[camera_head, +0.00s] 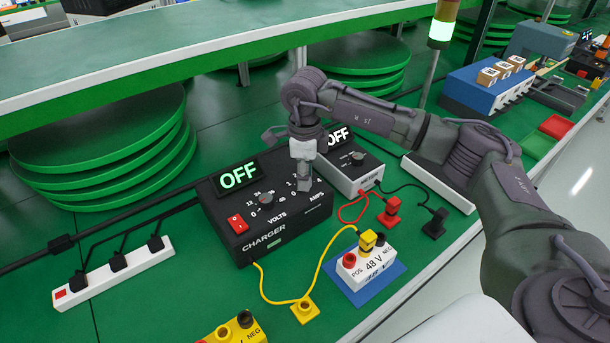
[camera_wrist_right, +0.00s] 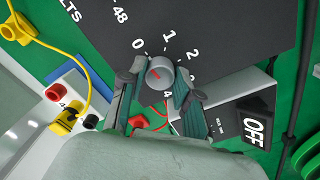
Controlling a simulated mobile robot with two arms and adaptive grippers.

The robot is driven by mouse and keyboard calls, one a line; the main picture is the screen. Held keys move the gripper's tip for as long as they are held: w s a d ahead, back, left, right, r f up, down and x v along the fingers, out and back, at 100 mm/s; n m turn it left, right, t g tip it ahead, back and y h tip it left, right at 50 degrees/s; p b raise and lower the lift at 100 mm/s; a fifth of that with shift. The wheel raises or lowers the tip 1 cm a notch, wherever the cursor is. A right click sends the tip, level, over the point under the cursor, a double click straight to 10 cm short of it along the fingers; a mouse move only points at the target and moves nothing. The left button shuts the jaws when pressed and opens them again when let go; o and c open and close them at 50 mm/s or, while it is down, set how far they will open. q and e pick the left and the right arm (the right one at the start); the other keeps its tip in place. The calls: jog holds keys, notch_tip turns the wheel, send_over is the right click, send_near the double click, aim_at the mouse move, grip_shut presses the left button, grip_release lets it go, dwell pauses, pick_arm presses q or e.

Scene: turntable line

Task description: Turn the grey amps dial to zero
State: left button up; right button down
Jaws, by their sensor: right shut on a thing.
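The black charger (camera_head: 262,243) stands on the green bench. Its display (camera_head: 238,176) reads OFF. It has a red switch (camera_head: 237,222) and a volts dial (camera_head: 266,197). My right gripper (camera_head: 303,178) is above its right side and hides the amps dial in the head view. In the right wrist view the grey amps dial (camera_wrist_right: 160,72) sits between the fingers of my right gripper (camera_wrist_right: 157,83), which is shut on it. A red mark shows on its face; I cannot tell which number it lines up with. Numbers 0, 1, 2 and 4 show around it. My left gripper is not in view.
A grey unit (camera_head: 345,179) with its own OFF display stands close on the charger's right. A 48 V battery (camera_head: 365,265) sits on a blue mat (camera_head: 387,283) in front. Yellow, red and black leads lie nearby. A white power strip (camera_head: 115,276) is at the left.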

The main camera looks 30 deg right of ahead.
jog(key=shift+r, duration=0.1)
jog(key=c, duration=0.8)
grip_release()
notch_tip(320, 180, up, 12)
jog(key=shift+f, duration=0.1)
